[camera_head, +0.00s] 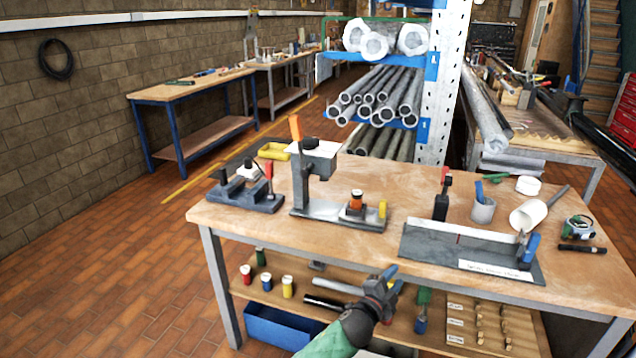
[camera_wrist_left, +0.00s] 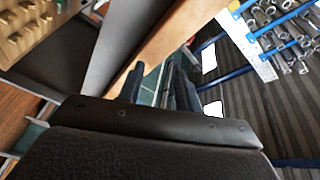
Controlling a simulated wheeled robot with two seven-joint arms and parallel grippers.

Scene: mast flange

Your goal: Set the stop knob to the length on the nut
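A grey fixture plate (camera_head: 425,243) with an upright fence lies on the right half of the workbench. A red line marks the fence, a white label (camera_head: 495,270) lies along the front edge, and a blue-handled part (camera_head: 528,250) stands at its right end. A black upright part with a red top (camera_head: 442,195) stands behind its left end. I cannot tell which part is the stop knob, and I cannot identify the nut or read the label. My left gripper (camera_head: 394,280) is empty in front of the bench, below the top's front edge. Its fingers are apart in the left wrist view (camera_wrist_left: 160,85). My right gripper is not in view.
A press (camera_head: 316,165) and a dark clamp fixture (camera_head: 246,192) stand on the bench's left half. A grey cup (camera_head: 483,210), a white tube (camera_head: 528,214) and a tape measure (camera_head: 578,227) stand at right. The lower shelf holds jars and a blue bin (camera_head: 280,325).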

